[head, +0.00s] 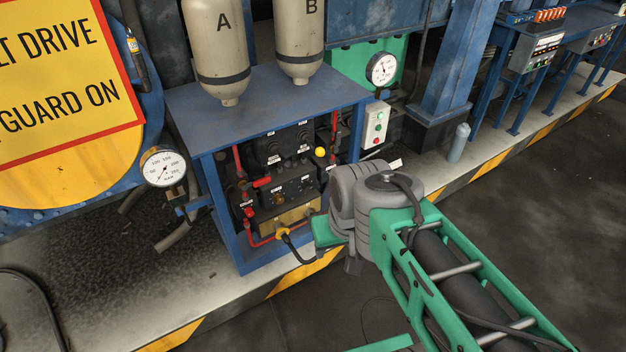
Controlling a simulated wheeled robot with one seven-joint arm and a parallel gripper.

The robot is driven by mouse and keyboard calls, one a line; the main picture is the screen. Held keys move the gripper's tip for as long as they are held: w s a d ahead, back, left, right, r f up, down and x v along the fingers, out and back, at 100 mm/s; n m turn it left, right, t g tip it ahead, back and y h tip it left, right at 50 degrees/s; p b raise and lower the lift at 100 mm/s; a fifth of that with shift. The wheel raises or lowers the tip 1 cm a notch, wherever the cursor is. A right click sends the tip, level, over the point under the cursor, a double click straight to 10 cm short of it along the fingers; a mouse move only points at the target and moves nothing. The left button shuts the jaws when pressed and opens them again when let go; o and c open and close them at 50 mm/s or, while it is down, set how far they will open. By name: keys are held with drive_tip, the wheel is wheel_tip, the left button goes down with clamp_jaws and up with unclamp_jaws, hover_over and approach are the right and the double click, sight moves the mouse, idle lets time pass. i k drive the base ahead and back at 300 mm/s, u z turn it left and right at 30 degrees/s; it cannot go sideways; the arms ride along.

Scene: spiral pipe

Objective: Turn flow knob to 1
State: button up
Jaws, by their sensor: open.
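The blue cabinet (222,225) has black control panels on its front. The upper panel (286,147) has dark round knobs with small white labels. The lower panel (279,192) has more small knobs. The labels are too small to read, so I cannot tell which knob is the flow knob or where it points. My gripper (328,234) is at the end of my green and grey arm, in front of the cabinet's lower right side. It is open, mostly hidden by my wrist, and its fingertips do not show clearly. My wrist covers the panel's right edge.
Tanks A (218,45) and B (300,40) stand on the cabinet. Red pipes (262,238) and a yellow-ended cable (284,232) are at its front. A white switch box (376,125) and blue post (452,60) stand right. The dark floor (540,200) is clear.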

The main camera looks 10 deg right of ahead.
sight(306, 186)
drive_tip(key=z, duration=1.3)
drive_tip(key=i, duration=0.6)
drive_tip(key=u, duration=2.55)
